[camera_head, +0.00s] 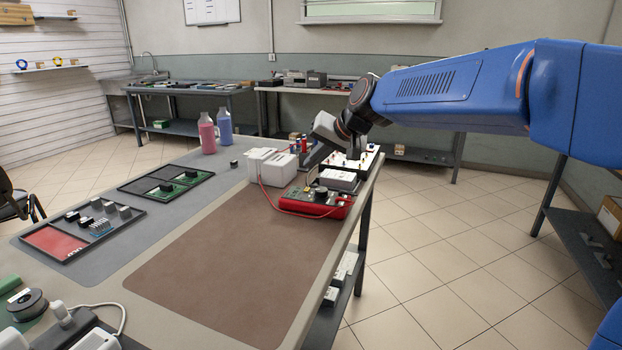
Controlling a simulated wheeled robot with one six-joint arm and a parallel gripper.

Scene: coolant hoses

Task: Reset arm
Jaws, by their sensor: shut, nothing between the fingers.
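My blue arm reaches in from the right edge. Its dark wrist ends in my gripper (312,158), above the far right part of the workbench (215,200). The fingers are small and dark and point down and left. They look shut, with nothing seen between them. Below and around the gripper are a white box (272,166), a red meter-like device (315,202) with a red cable, and a white-topped unit (340,180). The gripper appears close to these, but I cannot tell if it touches any.
A pink bottle (207,134) and a blue bottle (225,126) stand at the bench's far edge. Black trays (166,185) with parts lie on the left. The brown mat (225,270) is clear. A spool (27,304) and white devices crowd the near left corner.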

